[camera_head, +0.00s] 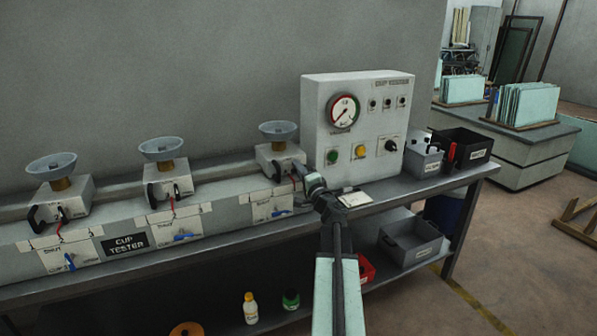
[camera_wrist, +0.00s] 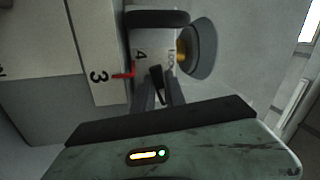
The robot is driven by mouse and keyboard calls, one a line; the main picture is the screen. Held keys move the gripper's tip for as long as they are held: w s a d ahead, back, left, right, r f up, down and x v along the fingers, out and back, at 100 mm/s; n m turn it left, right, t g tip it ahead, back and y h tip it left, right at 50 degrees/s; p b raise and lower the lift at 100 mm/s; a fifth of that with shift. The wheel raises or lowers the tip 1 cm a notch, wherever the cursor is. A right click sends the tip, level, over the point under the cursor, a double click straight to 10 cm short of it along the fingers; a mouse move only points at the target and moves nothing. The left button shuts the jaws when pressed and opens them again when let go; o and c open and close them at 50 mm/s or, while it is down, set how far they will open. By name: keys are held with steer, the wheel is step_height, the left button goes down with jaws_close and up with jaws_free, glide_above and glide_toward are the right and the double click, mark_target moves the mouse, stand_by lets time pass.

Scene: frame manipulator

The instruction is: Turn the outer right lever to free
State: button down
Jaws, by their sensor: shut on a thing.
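The right cup unit (camera_head: 280,158) is a light box with a grey cup on top, at the right end of the rail. In the wrist view, its face (camera_wrist: 142,47) shows a 4 and lettering that seems to read LOCK. The black lever (camera_wrist: 157,83) on this face lies between the fingers of my gripper (camera_wrist: 160,92), which is shut on it. The lever looks slightly tilted. In the head view, my gripper (camera_head: 311,183) is at the right side of this unit, and the lever is hard to make out there.
Two similar cup units (camera_head: 168,180) (camera_head: 62,195) stand to the left. Blue levers (camera_head: 184,237) sit on the front panels below. A control box with a gauge (camera_head: 343,111) stands close behind to the right.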

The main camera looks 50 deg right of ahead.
steer(key=shift+m+h, duration=0.3)
steer(key=shift+m, duration=1.1)
steer(key=c, duration=1.7)
jaws_free()
steer(key=b+v, duration=0.1)
steer(key=v, duration=0.6)
steer(key=shift+s+a+f+b, duration=0.1)
steer(key=shift+s+a+b, duration=0.05)
steer(key=shift+s+b, duration=0.25)
